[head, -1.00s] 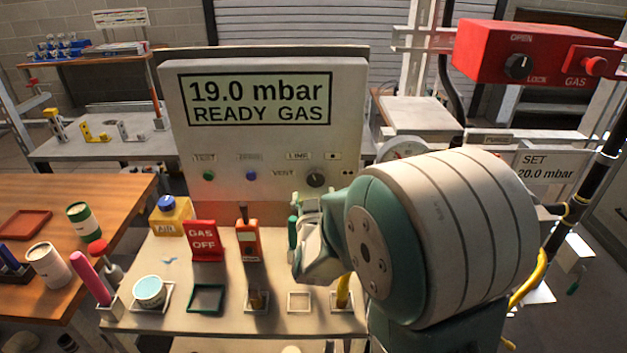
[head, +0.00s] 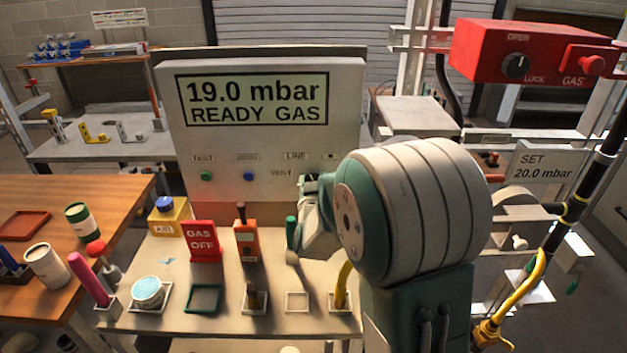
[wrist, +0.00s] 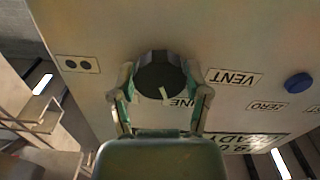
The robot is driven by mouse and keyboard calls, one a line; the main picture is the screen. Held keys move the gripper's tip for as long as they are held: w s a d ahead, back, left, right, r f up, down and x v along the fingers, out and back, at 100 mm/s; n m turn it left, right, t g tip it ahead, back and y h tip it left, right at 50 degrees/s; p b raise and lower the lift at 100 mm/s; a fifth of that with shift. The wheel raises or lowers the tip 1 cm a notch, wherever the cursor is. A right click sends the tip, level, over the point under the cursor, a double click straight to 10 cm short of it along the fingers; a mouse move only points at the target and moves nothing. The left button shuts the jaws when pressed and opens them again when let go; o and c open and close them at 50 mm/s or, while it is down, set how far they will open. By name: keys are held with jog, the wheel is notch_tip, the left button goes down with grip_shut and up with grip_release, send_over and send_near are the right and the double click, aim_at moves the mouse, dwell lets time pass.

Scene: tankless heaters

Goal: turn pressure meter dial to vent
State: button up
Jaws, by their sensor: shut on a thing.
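The black pressure meter dial (wrist: 158,74) sits on the pale panel in the wrist view. My gripper (wrist: 160,84) has one finger on each side of it and is shut on it. The dial's white mark points toward the LINE label, which is partly hidden. The VENT label (wrist: 234,78) lies to the right in the wrist view. In the head view the VENT label (head: 281,174) is beside my gripper, which mostly hides the dial. The meter's display (head: 252,99) reads 19.0 mbar, READY GAS.
A blue button (wrist: 298,83) is beyond the ZERO label. A GAS OFF sign (head: 203,240), an orange tool (head: 246,241) and a yellow hook (head: 343,284) stand on the bench below. A red gas box (head: 528,52) hangs at upper right.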

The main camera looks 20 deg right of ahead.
jog(key=shift+n, duration=0.3)
jog(key=n, duration=0.4)
jog(key=shift+w, duration=0.1)
jog(key=shift+a+n, duration=0.1)
jog(key=shift+n, duration=2)
jog(key=o, duration=1.1)
jog(key=shift+w, duration=0.1)
jog(key=v, duration=0.7)
jog(key=shift+s+a+f, duration=0.1)
jog(key=shift+s+a, duration=0.05)
jog(key=shift+s, duration=0.15)
